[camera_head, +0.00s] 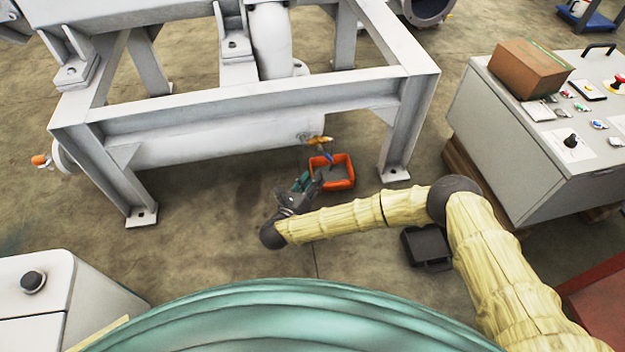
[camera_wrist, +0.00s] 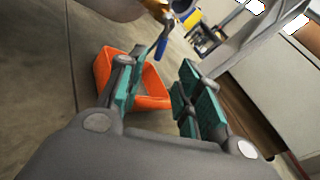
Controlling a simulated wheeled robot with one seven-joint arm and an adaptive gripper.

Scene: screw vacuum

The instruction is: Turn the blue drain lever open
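The blue drain lever (camera_wrist: 162,47) hangs from a brass valve (camera_wrist: 158,8) at the top of the wrist view. In the head view the brass valve (camera_head: 318,139) sits at the right end of the white horizontal cylinder, and the blue lever (camera_head: 327,157) shows small below it. My gripper (camera_wrist: 158,82) has its two teal-padded fingers spread apart with nothing between them. The lever lies beyond the fingertips, and no contact shows. In the head view my gripper (camera_head: 305,181) is just left of and below the lever.
An orange bin (camera_head: 334,172) stands on the floor under the valve. The white frame (camera_head: 410,125) has a leg to the right of it. A control cabinet (camera_head: 535,130) with a cardboard box (camera_head: 530,68) stands at right. Floor to the left of my gripper is clear.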

